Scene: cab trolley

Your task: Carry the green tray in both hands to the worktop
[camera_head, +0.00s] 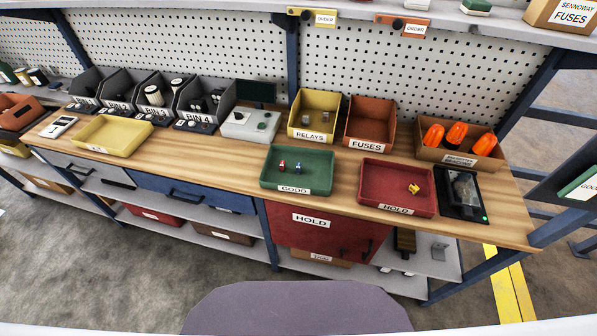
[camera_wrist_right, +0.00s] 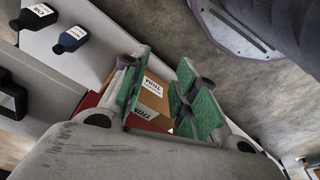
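A green tray (camera_head: 318,178) with a GOOD label sits on the wooden worktop (camera_head: 225,160), left of the red HOLD tray. Two small parts, one reddish and one blue, lie in it. Another green thing (camera_head: 582,186) with a partly cut-off label starting GOO shows at the right edge, on a dark frame; I cannot tell if it is a tray. My right gripper (camera_wrist_right: 160,98) shows in the right wrist view, its green-padded fingers apart with nothing held between them. Neither gripper shows in the head view.
A red HOLD tray (camera_head: 372,193) with a yellow part, a dark device (camera_head: 462,195) and a yellow tray (camera_head: 128,134) occupy the worktop. Bins line its back. A yellow floor stripe (camera_head: 510,285) lies at right.

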